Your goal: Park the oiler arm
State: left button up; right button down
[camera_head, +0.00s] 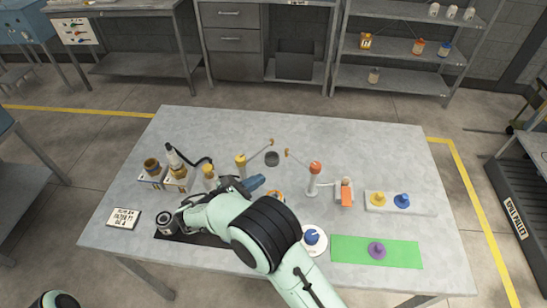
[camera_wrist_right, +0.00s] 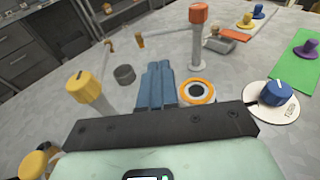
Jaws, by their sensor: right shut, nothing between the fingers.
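Two posts with thin swing arms stand on the table. The yellow-capped post (camera_head: 240,165) has its arm reaching back right to a brown tip; it also shows in the wrist view (camera_wrist_right: 88,92). The orange-capped post (camera_head: 314,180) has its arm reaching back left to a brown tip; it also shows in the wrist view (camera_wrist_right: 197,40). I cannot tell which is the oiler arm. My right gripper (camera_head: 257,182) is between the two posts, its blue fingers shut and empty, apart from both arms; the fingers show in the wrist view (camera_wrist_right: 160,75). My left gripper is not in view.
An orange ring (camera_wrist_right: 197,90) lies right of my fingers. A blue knob on a white dial (camera_head: 313,238), green mat (camera_head: 345,251) and orange-topped block (camera_head: 346,193) stand right. Bottles (camera_head: 178,170) stand left. The table's back is clear.

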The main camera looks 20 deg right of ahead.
aim_at(296, 157)
pick_arm(q)
jog(key=shift+w+r+p, duration=0.25)
jog(key=shift+r+p, duration=0.3)
jog(key=shift+r, duration=0.15)
pick_arm(e)
jog(key=x, duration=1.3)
jog(key=shift+d, duration=0.4)
jog(key=shift+s, duration=0.1)
jog(key=shift+w+d+r, duration=0.1)
jog(key=shift+w+d, duration=0.1)
jog(key=shift+w+d+p, duration=0.6)
jog(key=shift+d+p, duration=0.05)
pick_arm(q)
jog(key=shift+w+r, duration=0.65)
jog(key=shift+r, duration=0.15)
pick_arm(e)
jog(key=shift+s, duration=0.1)
jog(key=shift+s, duration=0.1)
pick_arm(q)
jog(key=shift+r, duration=0.1)
